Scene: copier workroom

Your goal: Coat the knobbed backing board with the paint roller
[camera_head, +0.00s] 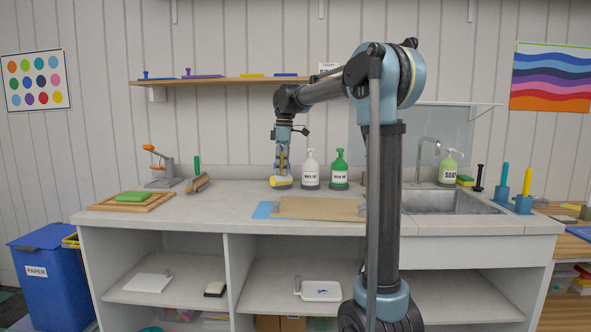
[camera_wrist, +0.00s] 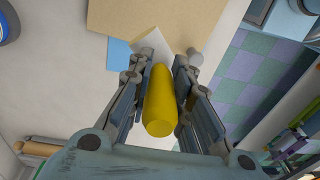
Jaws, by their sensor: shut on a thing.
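My gripper (camera_wrist: 160,85) is shut on the yellow handle of the paint roller (camera_wrist: 160,105). A white part, probably the roller's head, shows just past the handle. In the head view, my gripper (camera_head: 282,165) holds the yellow and white roller (camera_head: 281,182) above the counter, near the board's left end; whether it touches anything is unclear. The brown backing board (camera_head: 325,208) lies flat on the counter near its front edge; it fills the top of the wrist view (camera_wrist: 180,18). A grey knob (camera_wrist: 195,58) stands at its edge there. No paint shows on the visible board.
A blue sheet (camera_head: 263,210) lies partly under the board. Bottles, one white (camera_head: 311,172) and one green (camera_head: 339,172), stand behind. A brayer with a green handle (camera_head: 198,180) and a wooden tray (camera_head: 106,205) are left. The sink (camera_head: 450,204) is right.

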